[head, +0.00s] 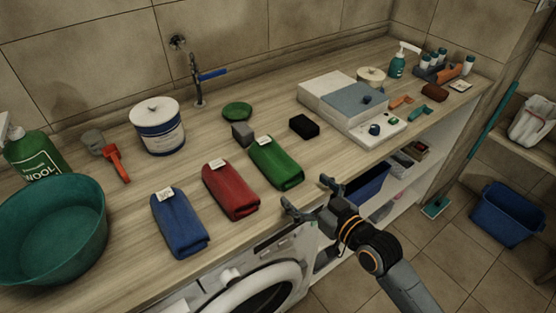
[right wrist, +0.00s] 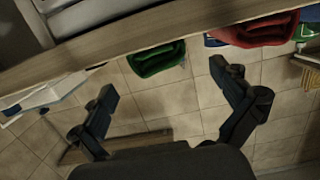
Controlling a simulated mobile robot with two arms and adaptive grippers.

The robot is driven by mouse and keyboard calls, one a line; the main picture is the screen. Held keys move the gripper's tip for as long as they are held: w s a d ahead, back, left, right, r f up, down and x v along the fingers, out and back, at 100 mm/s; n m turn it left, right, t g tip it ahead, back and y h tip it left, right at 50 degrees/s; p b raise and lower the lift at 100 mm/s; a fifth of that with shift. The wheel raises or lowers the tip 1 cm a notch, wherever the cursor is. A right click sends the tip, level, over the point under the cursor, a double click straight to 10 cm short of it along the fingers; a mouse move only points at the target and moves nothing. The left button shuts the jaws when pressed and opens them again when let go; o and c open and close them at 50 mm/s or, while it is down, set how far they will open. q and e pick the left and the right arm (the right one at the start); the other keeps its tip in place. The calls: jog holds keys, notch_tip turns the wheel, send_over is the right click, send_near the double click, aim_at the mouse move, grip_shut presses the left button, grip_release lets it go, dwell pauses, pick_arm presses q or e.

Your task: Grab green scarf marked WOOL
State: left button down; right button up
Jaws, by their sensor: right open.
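A folded green scarf (head: 277,165) lies on the wooden counter, with a small white tag at its far end; the tag's writing is too small to read. A folded red scarf (head: 231,190) and a folded blue scarf (head: 180,224) lie to its left, each with a white tag. My right gripper (head: 308,193) is open and empty at the counter's front edge, just in front and right of the green scarf, not touching it. In the right wrist view, the green scarf (right wrist: 156,60) shows beyond the open fingers (right wrist: 163,80). My left gripper is not in view.
A teal basin (head: 50,232), a green bottle reading WOOL (head: 37,155) and a white tub (head: 158,128) stand at the left. A black block (head: 304,126) and a white box (head: 338,102) lie right of the green scarf. A washing machine (head: 262,285) is below the counter.

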aim_at(295, 181)
jog(key=x, duration=0.5)
jog(key=shift+w+a+f, duration=0.1)
jog(key=shift+w, duration=0.1)
jog(key=p+x, duration=0.1)
jog(key=x, duration=0.3)
jog(key=shift+w, duration=0.35)
jog(key=shift+w+a+p, duration=0.3)
jog(key=shift+w, duration=0.05)
jog(key=shift+s, duration=0.1)
jog(key=shift+c, duration=1.3)
jog(key=c, duration=1)
